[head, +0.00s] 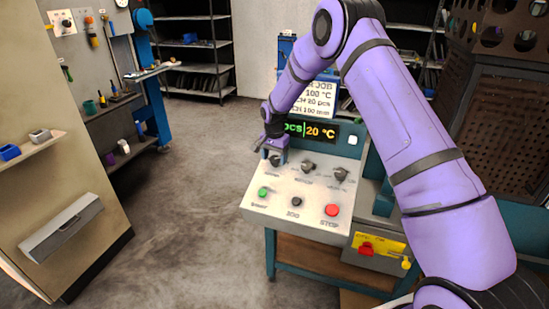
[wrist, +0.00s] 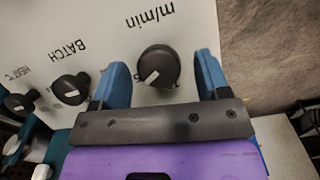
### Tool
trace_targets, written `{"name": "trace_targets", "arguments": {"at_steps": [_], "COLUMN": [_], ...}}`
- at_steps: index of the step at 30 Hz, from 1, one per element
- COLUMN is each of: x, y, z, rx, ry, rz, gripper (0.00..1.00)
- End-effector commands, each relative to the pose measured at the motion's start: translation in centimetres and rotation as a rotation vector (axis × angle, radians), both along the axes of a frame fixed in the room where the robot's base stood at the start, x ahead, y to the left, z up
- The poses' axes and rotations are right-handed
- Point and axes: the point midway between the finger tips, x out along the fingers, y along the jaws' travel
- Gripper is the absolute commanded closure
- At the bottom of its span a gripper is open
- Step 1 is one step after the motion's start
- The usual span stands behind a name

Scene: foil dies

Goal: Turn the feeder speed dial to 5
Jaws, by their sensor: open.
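The feeder speed dial (wrist: 158,65) is a round black knob with a white pointer mark, beside the text "m/min" in the wrist view. Its pointer slants toward the lower left of that view, and the scale numbers are mostly hidden by my gripper. My gripper (wrist: 161,66) is open, with one blue finger on each side of the dial; contact is not visible. In the head view the dial (head: 276,161) is the leftmost knob on the white control panel (head: 249,208), with my gripper (head: 273,155) right over it.
Two more black knobs, the BATCH knob (wrist: 70,89) and the heat knob (wrist: 18,103), sit beside the dial. A green button (head: 263,191), a black JOG button (head: 296,201) and a red STOP button (head: 332,210) are nearer. A display (head: 320,132) stands behind. Floor left is clear.

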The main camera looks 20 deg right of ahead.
Motion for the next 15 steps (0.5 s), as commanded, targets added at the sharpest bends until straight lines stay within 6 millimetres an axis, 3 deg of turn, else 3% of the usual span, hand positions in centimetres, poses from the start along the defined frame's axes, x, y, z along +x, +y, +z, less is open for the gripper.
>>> {"name": "trace_targets", "arguments": {"at_steps": [10,15], "x": [0.01,0.00], "y": [-0.01,-0.01], "z": [-0.33,-0.32], "rx": [0.000,0.000], "ry": [0.000,0.000], "rz": [0.000,0.000], "gripper": [0.31,0.70]}}
